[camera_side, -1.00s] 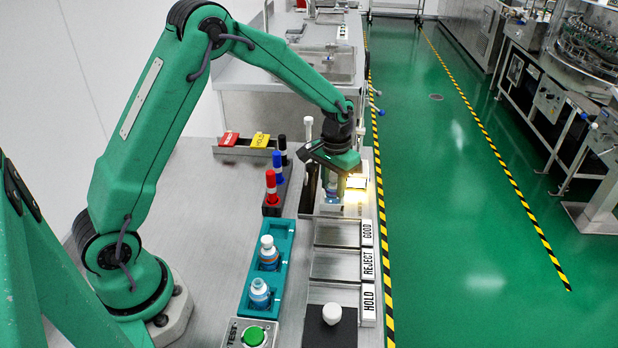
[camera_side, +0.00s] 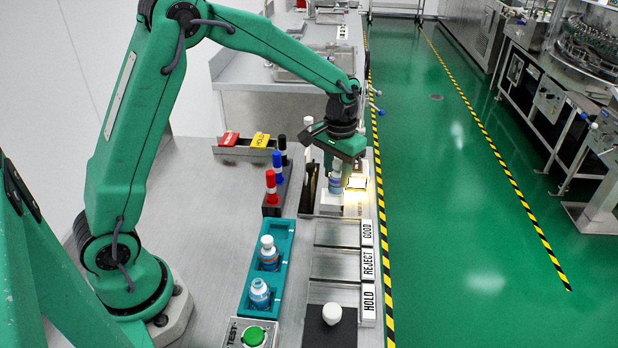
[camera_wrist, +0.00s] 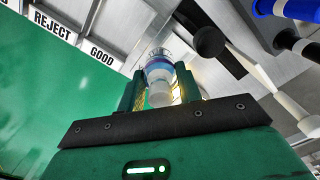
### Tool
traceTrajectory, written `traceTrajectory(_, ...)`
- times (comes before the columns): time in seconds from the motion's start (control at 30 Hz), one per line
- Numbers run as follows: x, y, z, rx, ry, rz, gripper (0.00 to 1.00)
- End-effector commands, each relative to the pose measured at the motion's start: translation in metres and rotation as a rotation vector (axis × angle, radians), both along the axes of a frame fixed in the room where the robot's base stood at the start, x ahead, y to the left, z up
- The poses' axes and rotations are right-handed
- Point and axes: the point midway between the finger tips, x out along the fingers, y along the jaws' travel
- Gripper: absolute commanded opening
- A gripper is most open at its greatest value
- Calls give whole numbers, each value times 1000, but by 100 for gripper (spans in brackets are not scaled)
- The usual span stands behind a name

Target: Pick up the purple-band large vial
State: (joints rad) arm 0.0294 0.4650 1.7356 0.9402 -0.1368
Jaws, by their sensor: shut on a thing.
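My gripper (camera_side: 337,168) is shut on a vial (camera_side: 335,185) at the back of the bench, beside the lit panel. The vial hangs upright between the fingers, above a pale block or plate.
Red, blue and black markers (camera_side: 271,188) stand left of my gripper. Metal trays labelled GOOD, REJECT and HOLD (camera_side: 335,265) lie in front. A white knob-like object (camera_side: 332,314) sits on a black pad.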

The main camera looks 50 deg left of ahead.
Motion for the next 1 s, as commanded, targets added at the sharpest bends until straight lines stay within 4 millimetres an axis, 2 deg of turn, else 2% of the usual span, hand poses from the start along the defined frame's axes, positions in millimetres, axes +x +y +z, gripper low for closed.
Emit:
traceTrajectory(0.3, -28, -49, 34, -1, -2, -5, 8)
traceTrajectory(0.5, -39, -68, 47, 0, 0, -3, 8)
traceTrajectory(0.7, -43, -76, 52, 0, 0, -1, 8)
traceTrajectory(1.0, -44, -77, 53, 0, 1, -1, 8)
